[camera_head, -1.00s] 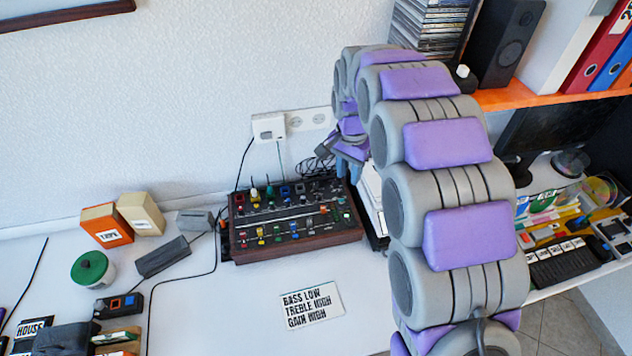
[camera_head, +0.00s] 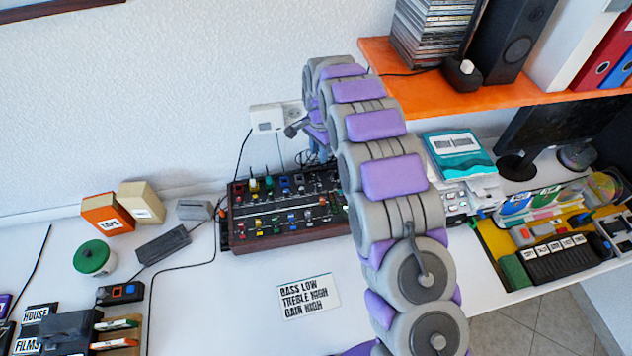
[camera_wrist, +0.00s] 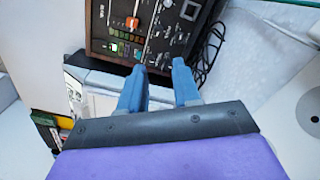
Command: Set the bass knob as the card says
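The white card (camera_head: 309,297) lies flat on the desk in front of the mixer and reads "BASS LOW, TREBLE HIGH, GAIN HIGH". The mixer (camera_head: 285,238) is a dark box with wooden sides and rows of coloured knobs and sliders. I cannot tell which knob is the bass knob. In the head view my arm covers the mixer's right end, and my gripper is mostly hidden behind the arm near the wall. In the wrist view my gripper (camera_wrist: 158,66) has two blue fingers apart with nothing between them. The mixer's edge (camera_wrist: 120,58) is just ahead of the fingertips there.
A wall socket with a white plug (camera_head: 267,118) is behind the mixer, with cables hanging. An orange shelf (camera_head: 520,84) with discs and a speaker is at the right. Boxes (camera_head: 107,212) and a green-lidded jar (camera_head: 93,258) stand left. The desk around the card is clear.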

